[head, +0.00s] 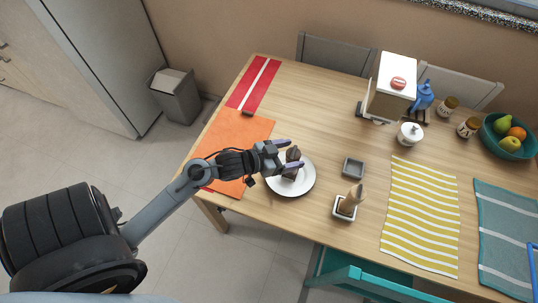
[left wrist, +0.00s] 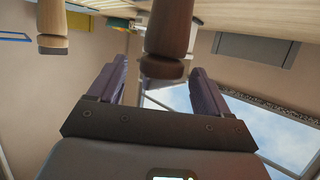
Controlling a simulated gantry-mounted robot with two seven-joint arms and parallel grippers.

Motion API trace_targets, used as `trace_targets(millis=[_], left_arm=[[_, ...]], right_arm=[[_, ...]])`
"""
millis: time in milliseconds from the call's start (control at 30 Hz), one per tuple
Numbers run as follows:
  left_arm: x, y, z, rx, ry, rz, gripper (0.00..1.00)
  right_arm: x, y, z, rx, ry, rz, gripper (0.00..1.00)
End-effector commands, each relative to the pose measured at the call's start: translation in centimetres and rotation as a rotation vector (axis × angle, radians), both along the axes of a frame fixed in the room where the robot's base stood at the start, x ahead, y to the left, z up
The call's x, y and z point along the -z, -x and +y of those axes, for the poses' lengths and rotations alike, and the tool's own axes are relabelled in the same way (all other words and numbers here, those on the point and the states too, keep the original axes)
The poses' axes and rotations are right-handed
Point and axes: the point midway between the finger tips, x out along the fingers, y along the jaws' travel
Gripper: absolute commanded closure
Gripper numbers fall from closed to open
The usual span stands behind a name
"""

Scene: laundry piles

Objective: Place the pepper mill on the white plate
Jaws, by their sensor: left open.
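A dark brown pepper mill (head: 293,153) stands, seemingly upright, on the white plate (head: 307,185). My left gripper (head: 291,155) is open at the mill, with one finger on each side. In the left wrist view, which is upside down, the mill (left wrist: 169,28) shows between the open fingers (left wrist: 160,68); I cannot tell whether they touch it. The plate does not show clearly there. My right gripper is not in view.
A lighter wooden mill (head: 354,196) stands in a small white tray (head: 344,208); it also shows in the left wrist view (left wrist: 52,22). A grey square dish (head: 353,166) is close by. An orange mat (head: 235,135) lies under my left arm. A white lidded pot (head: 410,134) stands farther right.

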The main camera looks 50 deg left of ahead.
Motion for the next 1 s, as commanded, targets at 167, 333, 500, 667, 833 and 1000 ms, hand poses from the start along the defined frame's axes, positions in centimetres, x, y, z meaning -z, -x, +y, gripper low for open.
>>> trace_targets(millis=[167, 333, 500, 667, 833, 1000], left_arm=[[-1.2, 3.2, 0.8, -0.001, -0.001, 0.004, 0.22], [-2.1, 5.6, 1.4, -0.001, -0.002, 0.003, 0.22], [-2.6, 7.1, 1.7, -0.002, 0.0, 0.003, 0.22], [-2.1, 7.6, 1.4, -0.037, -0.033, 0.047, 0.22], [0.3, 8.4, 0.0, -0.123, -0.114, 0.21, 0.22], [2.7, 11.2, -2.7, -0.17, -0.183, 0.463, 0.22]], right_arm=[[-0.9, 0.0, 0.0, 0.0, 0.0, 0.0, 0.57], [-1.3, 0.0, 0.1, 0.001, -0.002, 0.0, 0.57], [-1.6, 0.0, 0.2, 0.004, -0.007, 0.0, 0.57], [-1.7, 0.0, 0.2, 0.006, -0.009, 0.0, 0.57], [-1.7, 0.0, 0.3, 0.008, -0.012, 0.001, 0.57], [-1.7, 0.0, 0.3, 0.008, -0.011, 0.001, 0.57]])
